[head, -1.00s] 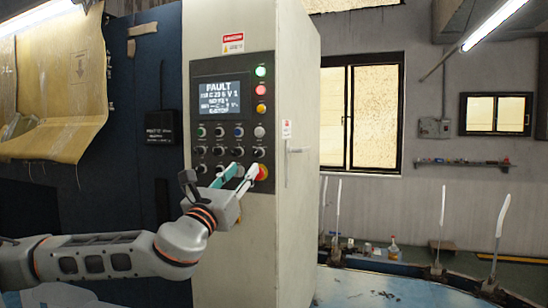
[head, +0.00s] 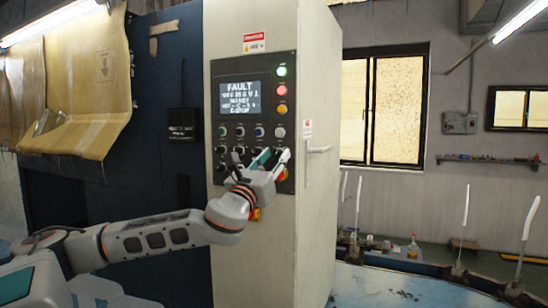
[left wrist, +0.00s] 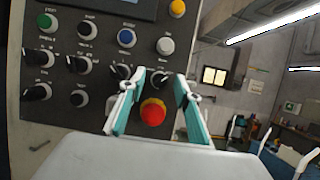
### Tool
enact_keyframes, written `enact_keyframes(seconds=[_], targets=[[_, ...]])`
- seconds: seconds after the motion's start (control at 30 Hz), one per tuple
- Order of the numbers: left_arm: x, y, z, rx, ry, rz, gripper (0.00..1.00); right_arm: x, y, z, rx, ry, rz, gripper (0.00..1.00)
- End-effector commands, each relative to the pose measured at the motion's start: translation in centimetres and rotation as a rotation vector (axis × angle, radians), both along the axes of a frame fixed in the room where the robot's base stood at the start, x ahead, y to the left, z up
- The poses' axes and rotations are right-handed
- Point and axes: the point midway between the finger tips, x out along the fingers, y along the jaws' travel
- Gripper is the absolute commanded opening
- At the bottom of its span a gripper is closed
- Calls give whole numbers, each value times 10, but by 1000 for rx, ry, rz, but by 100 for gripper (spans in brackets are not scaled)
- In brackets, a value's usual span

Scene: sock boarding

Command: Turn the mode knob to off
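A dark control panel (head: 218,105) on a pale cabinet carries several black selector knobs; their labels are too small to read, so I cannot tell which is the mode knob. In the left wrist view, a black knob (left wrist: 161,77) sits between the fingertips of my left gripper (left wrist: 160,80). The fingers are spread on either side of it, with no clear contact. Other black knobs (left wrist: 78,64) lie to the left. In the head view my left gripper (head: 274,154) is at the panel's lower right and hides some knobs. My right gripper is out of view.
A red emergency-stop button (left wrist: 153,112) shows between the left gripper's fingers. Green, blue (left wrist: 126,38) and white (left wrist: 165,46) buttons sit above the knobs. The panel screen (head: 241,97) reads FAULT. A blue round table (head: 385,285) stands right of the cabinet.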

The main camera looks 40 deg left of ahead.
Motion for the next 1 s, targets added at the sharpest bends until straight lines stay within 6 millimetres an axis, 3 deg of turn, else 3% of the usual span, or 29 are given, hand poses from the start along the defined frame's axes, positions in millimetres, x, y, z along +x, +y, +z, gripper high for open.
enact_keyframes(seconds=[0.07,0.17,0.2,0.63,1.0], targets=[[0,0,0,0,0,0,30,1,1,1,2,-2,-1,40],[0,0,0,0,0,0,4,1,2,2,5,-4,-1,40],[0,0,0,0,0,0,0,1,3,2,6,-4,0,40],[0,-1,-2,-56,-18,-1,0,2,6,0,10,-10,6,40],[1,-3,-2,-318,-98,-2,0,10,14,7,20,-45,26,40]])
